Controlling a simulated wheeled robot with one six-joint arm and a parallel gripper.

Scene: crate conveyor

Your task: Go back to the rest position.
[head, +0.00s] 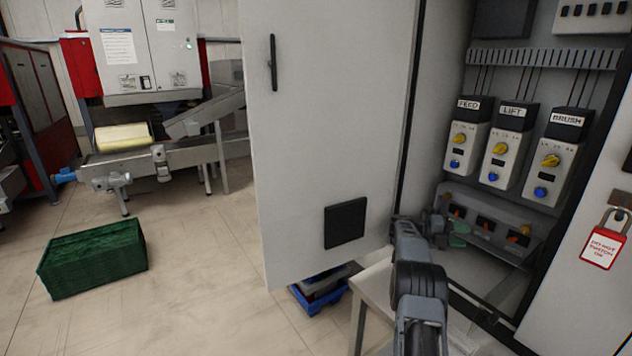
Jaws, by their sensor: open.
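My gripper (446,226) is at the end of my dark grey arm, in front of the open electrical cabinet (505,45). It is small in this view and seen from behind, and it is open. It is near the lower left of a grey sloped panel (485,215) with several orange switches. I cannot tell whether it touches the panel. Small green parts show by the fingertips. Above the panel are three grey units labelled FEED (467,147), LIFT (505,157) and BRUSH (553,170), each with a yellow knob and a blue button.
The cabinet door (325,120) stands open left of my arm. A pale stand (376,290) and a blue crate (320,303) are low beside it. A red padlock tag (603,248) hangs at right. A green crate (92,258) sits on open floor, with a conveyor (180,153) behind.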

